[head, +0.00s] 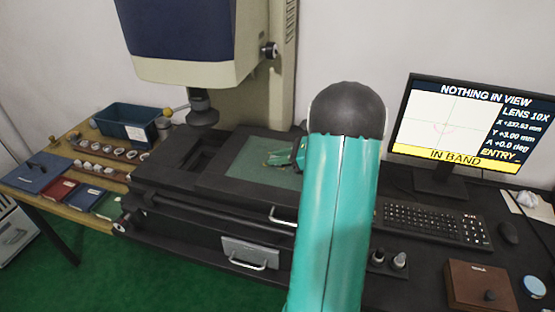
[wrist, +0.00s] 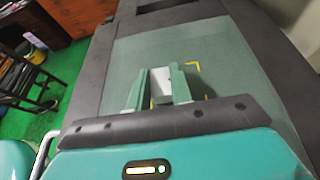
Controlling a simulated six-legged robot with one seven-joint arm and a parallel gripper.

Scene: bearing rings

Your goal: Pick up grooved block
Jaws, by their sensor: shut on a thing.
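The grooved block (wrist: 160,86) shows in the wrist view as a pale grey block between the two green fingers of my gripper (wrist: 162,80). The gripper is shut on it, and the fingers hide its sides. Its groove cannot be made out. It is over the greenish glass plate (wrist: 220,55), by yellow corner marks; I cannot tell whether it touches the glass. In the head view my gripper (head: 280,158) is low over the glass plate (head: 245,175) of the black stage, and the block cannot be made out there.
The measuring machine's head and lens (head: 202,110) hang above the stage's left side. A monitor (head: 470,130) reading "NOTHING IN VIEW" and a keyboard (head: 430,222) stand at right. A wooden bench at left carries a blue bin (head: 125,125), several rings and coloured trays.

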